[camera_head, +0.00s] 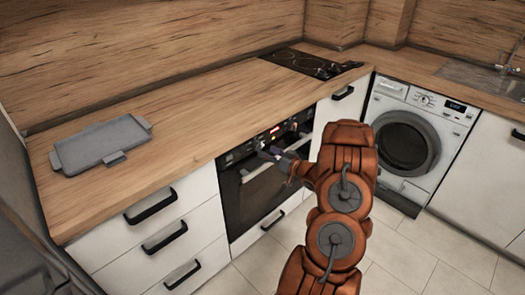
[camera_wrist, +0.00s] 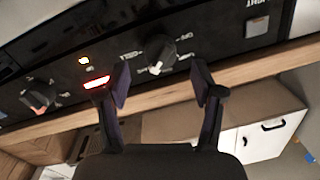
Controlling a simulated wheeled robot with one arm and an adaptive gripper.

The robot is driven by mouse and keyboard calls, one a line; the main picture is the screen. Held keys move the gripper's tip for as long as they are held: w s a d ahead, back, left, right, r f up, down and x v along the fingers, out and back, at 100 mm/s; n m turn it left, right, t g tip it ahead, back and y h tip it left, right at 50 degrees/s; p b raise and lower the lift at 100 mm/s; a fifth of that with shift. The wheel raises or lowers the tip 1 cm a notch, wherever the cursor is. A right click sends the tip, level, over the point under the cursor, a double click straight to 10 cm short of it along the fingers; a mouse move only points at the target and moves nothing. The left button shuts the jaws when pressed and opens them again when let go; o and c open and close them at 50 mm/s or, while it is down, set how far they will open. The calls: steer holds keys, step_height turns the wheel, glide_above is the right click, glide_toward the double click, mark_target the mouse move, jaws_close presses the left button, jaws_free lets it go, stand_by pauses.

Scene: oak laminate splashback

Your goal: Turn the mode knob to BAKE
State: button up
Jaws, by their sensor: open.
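The black oven (camera_head: 262,190) is built in below the counter, with its control panel (camera_head: 250,143) along the top edge. In the wrist view a dark knob (camera_wrist: 160,56) with a light pointer sits on the panel, ringed by white markings I cannot read clearly. A second knob (camera_wrist: 38,100) is farther left in that view. I cannot tell from the lettering which is the mode knob. My gripper (camera_wrist: 162,80) is open and empty, its fingers either side of the first knob's position, seemingly short of it. In the head view my gripper (camera_head: 268,155) is at the panel.
Small red lit displays (camera_wrist: 96,82) are on the panel between the knobs, and a square button (camera_wrist: 256,27) is to the right. A grey tray (camera_head: 100,145) lies on the wooden counter. A hob (camera_head: 305,63) and a washing machine (camera_head: 410,140) are farther right.

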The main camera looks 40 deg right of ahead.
steer(key=s, duration=0.8)
steer(key=shift+d, duration=0.15)
steer(key=shift+r, duration=0.1)
